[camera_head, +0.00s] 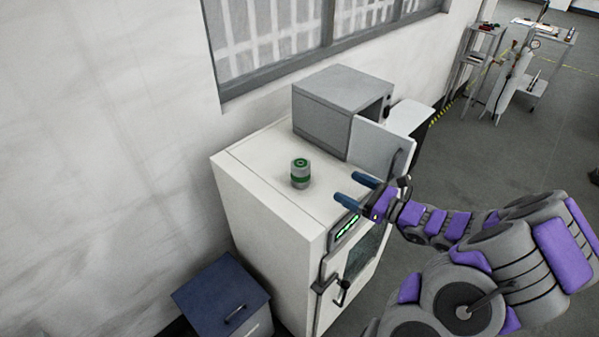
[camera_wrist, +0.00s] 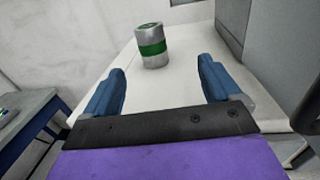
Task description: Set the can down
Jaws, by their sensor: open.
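The can (camera_head: 300,174) is grey with a green band and a green mark on its lid. It stands upright on the white cabinet top (camera_head: 262,165), left of the grey box. My gripper (camera_head: 344,187) is open and empty, to the right of the can and apart from it. In the wrist view the can (camera_wrist: 152,46) stands beyond the fingertips, between the two blue fingers (camera_wrist: 160,75) as seen from there. Nothing hides the can in either view.
A grey box (camera_head: 335,108) with its door (camera_head: 378,150) open stands at the back of the cabinet top. A blue-topped unit (camera_head: 220,295) stands at lower left. Metal carts (camera_head: 528,75) are far off at the right. The cabinet top around the can is clear.

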